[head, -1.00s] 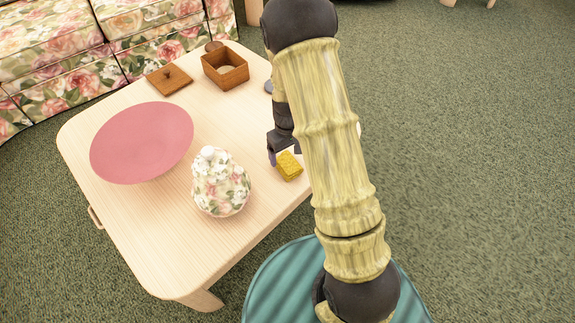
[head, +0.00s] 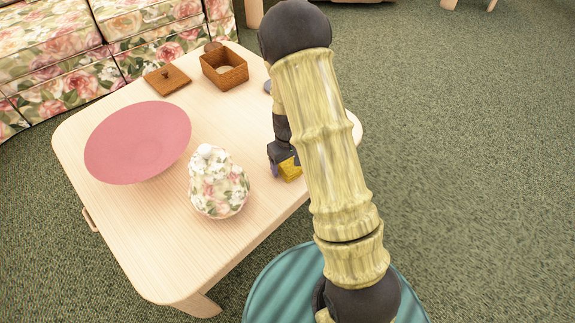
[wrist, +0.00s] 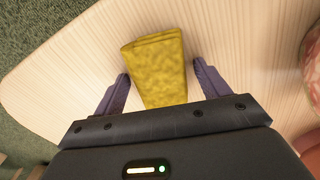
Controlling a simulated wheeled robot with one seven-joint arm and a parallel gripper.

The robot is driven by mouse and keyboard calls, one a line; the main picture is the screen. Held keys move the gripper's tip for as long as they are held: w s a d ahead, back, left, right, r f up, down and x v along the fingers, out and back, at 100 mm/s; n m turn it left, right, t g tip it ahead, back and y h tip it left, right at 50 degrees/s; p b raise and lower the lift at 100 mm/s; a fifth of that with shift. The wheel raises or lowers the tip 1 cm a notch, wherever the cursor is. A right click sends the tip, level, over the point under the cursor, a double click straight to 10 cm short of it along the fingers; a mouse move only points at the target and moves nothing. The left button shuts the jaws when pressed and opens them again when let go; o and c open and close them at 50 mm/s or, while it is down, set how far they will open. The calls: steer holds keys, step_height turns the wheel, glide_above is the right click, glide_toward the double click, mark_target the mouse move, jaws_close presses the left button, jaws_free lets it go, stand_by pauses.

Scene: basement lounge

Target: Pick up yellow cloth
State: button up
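The yellow cloth (head: 290,169) is a small folded block lying on the light wooden table near its right edge. In the wrist view the cloth (wrist: 158,66) lies between the two purple fingers of my gripper (wrist: 160,90). The fingers are apart, with a gap on the cloth's right side and the left finger close beside its edge. In the head view my gripper (head: 283,165) is down at the cloth and partly covers it; my arm hides the area to the right.
A floral lidded jar (head: 218,184) stands left of the cloth. The table (head: 150,235) is bare at the front left.

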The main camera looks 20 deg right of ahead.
mark_target(288, 162)
steer(key=c, duration=0.8)
step_height(288, 162, up, 10)
steer(key=p, duration=0.5)
steer(key=shift+c, duration=0.2)
steer(key=shift+o, duration=1.3)
steer(key=shift+c, duration=0.5)
steer(key=shift+w+f+m+p, duration=0.3)
steer(key=shift+w+m+p, duration=0.25)
steer(key=shift+m, duration=0.35)
steer(key=shift+w+f+m, duration=0.5)
steer(key=shift+w+m, duration=0.1)
steer(key=shift+m, duration=0.3)
